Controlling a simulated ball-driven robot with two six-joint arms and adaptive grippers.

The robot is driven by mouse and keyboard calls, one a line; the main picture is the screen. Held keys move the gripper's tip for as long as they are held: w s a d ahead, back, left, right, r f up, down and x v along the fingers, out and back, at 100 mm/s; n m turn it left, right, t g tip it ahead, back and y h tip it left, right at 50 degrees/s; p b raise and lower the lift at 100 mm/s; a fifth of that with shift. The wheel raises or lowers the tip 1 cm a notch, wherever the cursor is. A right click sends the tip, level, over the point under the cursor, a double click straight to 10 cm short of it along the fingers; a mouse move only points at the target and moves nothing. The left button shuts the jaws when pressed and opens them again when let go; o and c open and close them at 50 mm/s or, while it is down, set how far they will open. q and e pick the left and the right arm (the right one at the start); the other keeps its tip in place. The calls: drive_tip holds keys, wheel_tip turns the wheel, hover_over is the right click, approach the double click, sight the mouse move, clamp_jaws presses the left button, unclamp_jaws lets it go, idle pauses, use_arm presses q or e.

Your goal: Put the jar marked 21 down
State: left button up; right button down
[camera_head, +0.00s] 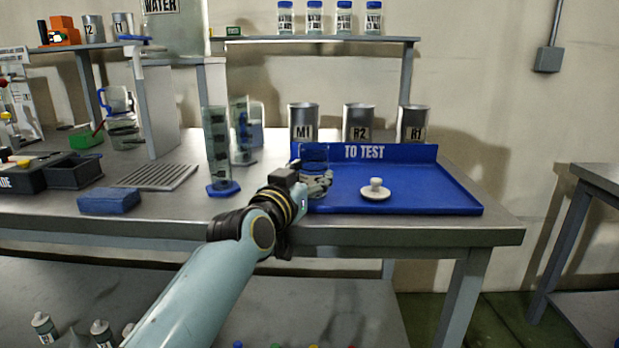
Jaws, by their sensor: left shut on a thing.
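My left gripper (318,184) reaches in from the lower left and is shut on a clear jar with a blue top (314,155). The jar looks upright, at the left end of the blue tray marked TO TEST (430,198). The gripper hides its lower part, so I cannot tell whether it touches the tray. No number on it is readable. My right gripper is not in view.
A small white knobbed piece (376,190) sits mid-tray; the tray's right side is clear. Metal cans M1 (303,122), R2 (358,122) and R1 (412,124) stand behind. Tall glass cylinders (217,145) and a blue sponge (109,201) are to the left.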

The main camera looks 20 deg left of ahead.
use_arm(q)
drive_tip(key=o, duration=1.3)
drive_tip(key=shift+f, duration=0.15)
